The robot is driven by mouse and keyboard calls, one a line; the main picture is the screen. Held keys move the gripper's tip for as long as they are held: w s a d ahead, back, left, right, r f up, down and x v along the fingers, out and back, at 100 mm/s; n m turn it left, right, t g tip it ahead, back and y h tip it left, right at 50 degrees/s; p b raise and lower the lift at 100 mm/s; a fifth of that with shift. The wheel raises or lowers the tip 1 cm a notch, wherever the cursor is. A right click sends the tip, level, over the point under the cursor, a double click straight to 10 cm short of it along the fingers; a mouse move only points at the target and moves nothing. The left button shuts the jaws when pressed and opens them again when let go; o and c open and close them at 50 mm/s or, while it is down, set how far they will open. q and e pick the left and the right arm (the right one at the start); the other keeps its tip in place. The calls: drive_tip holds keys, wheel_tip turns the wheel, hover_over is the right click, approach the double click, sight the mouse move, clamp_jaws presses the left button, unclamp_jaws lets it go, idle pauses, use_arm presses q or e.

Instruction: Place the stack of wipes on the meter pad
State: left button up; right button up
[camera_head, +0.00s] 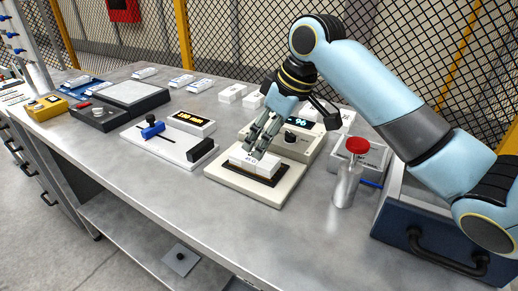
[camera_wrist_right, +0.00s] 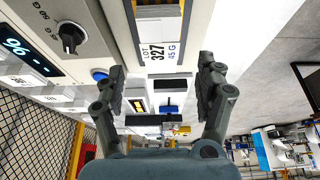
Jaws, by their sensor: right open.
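The stack of wipes (camera_head: 249,164) is a small white block with a printed label. My right gripper (camera_head: 260,140) is just above and behind the stack, pointing down. In the wrist view its fingers (camera_wrist_right: 162,72) are spread, with the stack just beyond and between the tips, apparently clear of both. My left gripper is out of view.
A white fixture (camera_head: 172,138) with a blue clamp and lit display stands to the left. Several white packs lie behind. The bench front (camera_head: 160,205) is clear.

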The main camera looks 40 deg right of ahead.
drive_tip(key=v, duration=0.6)
idle(0.3)
